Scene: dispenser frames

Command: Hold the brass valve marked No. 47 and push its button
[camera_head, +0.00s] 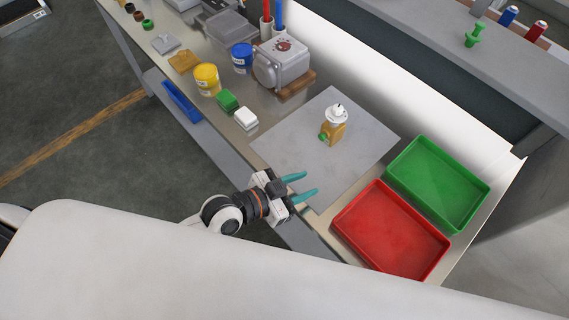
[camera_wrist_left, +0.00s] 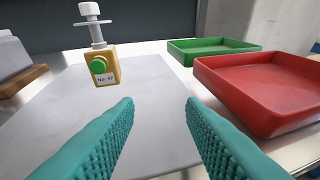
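The brass valve (camera_head: 335,130) stands upright on a grey mat (camera_head: 290,139) in the head view. It has a white knob on top and a green button (camera_head: 323,137) on its side. In the left wrist view the valve (camera_wrist_left: 111,78) shows its label "No. 47" below the green button (camera_wrist_left: 98,65), which faces the camera. My left gripper (camera_head: 311,184) is open and empty, its teal fingers pointing toward the mat, short of the valve. In the left wrist view the valve is ahead and left of the gap between the fingers (camera_wrist_left: 160,115). My right gripper is not in view.
A red tray (camera_head: 345,225) and a green tray (camera_head: 481,201) are right of the mat. A green block (camera_head: 227,100), a white block (camera_head: 246,118), a yellow tub (camera_head: 206,78) and a grey machine (camera_head: 285,65) are to the left. The mat around the valve is clear.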

